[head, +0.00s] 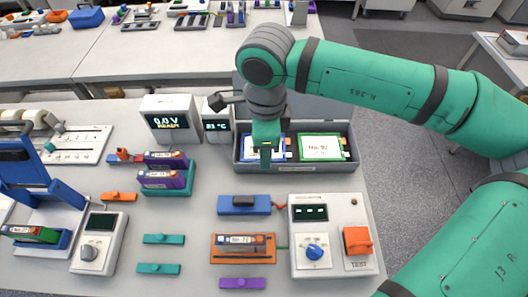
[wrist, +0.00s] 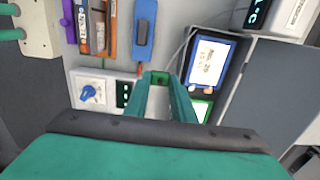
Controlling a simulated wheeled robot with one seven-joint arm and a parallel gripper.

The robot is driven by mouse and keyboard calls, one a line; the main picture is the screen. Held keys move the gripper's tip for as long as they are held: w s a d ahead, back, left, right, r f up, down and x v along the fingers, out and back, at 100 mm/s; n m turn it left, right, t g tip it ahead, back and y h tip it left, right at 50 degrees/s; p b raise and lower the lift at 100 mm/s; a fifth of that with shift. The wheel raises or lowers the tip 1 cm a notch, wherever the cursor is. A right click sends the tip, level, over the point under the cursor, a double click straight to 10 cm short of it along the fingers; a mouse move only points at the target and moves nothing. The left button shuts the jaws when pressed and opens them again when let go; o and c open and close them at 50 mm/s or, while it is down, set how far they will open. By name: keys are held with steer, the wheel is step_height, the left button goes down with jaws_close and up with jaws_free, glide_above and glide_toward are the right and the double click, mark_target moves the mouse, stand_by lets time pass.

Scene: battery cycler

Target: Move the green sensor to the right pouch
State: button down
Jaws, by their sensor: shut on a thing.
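My gripper (head: 265,158) is shut on the small green sensor and holds it up in front of the tray's left part. The sensor (wrist: 159,77) shows between the fingertips in the wrist view, and a thin cable seems to run to it; in the head view it is hard to tell from the green fingers. The right pouch (head: 320,147) is white-labelled with a green border and lies in the grey tray (head: 297,168). The left pouch (head: 249,154), with a blue border, is partly hidden behind my gripper. Both pouches also show right of my fingers in the wrist view.
A temperature display (head: 217,125) and a voltage display (head: 168,122) stand left of the tray. A tester with a blue knob (head: 315,252) and orange switch (head: 357,240) stands in front. A blue block (head: 243,205) and an orange cell holder (head: 243,255) lie left of the tester.

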steer(key=w+d+f, duration=0.2)
steer(key=w+d, duration=0.2)
steer(key=d, duration=0.2)
steer(key=w+d+f, duration=0.3)
steer(key=w+d, duration=0.2)
steer(key=d, duration=0.1)
steer(key=w+d+f, duration=0.2)
steer(key=w+d, duration=0.2)
steer(key=d, duration=0.2)
steer(key=shift+w+d+f, duration=0.15)
steer(key=shift+w+d, duration=0.05)
steer(key=shift+a+f, duration=0.15)
steer(key=shift+f, duration=0.7)
steer(key=shift+a+f, duration=0.1)
steer(key=shift+f, duration=0.75)
steer(key=shift+w+f, duration=0.1)
steer(key=shift+f, duration=0.45)
steer(key=shift+a, duration=0.1)
steer(key=shift+s+d, duration=0.2)
steer(key=shift+d, duration=0.25)
